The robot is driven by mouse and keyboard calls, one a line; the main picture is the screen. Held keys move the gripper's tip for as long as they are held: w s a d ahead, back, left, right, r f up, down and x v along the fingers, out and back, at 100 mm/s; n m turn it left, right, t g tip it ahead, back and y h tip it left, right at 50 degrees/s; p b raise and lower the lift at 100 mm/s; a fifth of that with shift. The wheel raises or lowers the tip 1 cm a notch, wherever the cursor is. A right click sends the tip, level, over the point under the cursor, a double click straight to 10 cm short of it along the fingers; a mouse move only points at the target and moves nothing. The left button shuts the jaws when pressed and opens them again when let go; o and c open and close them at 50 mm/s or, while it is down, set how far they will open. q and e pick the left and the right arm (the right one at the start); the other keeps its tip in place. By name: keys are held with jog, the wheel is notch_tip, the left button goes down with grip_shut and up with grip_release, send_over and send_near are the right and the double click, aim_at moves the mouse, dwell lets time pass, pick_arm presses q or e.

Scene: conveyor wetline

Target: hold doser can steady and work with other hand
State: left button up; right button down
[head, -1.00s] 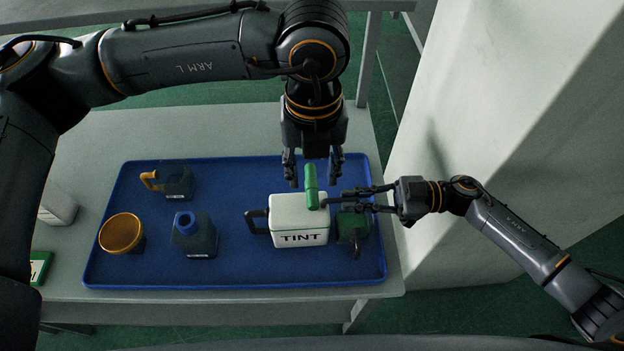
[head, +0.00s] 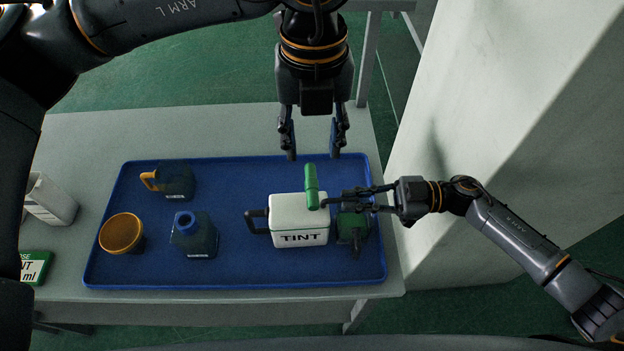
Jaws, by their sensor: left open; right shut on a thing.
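The doser can, a white box marked TINT (head: 299,232) with a dark handle on its left side, stands on the blue tray (head: 230,281). A green cylinder (head: 311,187) stands up from its top. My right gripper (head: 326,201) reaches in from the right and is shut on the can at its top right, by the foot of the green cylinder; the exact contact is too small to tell. My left gripper (head: 314,156) is open and empty, pointing down above the tray's back edge, apart from the green cylinder.
A dark green item (head: 353,230) sits right of the can, partly under my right gripper. On the tray's left are a jug with an orange handle (head: 177,181), an orange-topped cup (head: 121,232) and a blue-necked bottle (head: 196,238). A white container (head: 51,200) and a green-edged card (head: 34,268) lie left.

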jog(key=c, duration=1.3)
grip_release()
jog(key=d+b, duration=0.1)
jog(key=d, duration=0.7)
jog(key=o, duration=0.6)
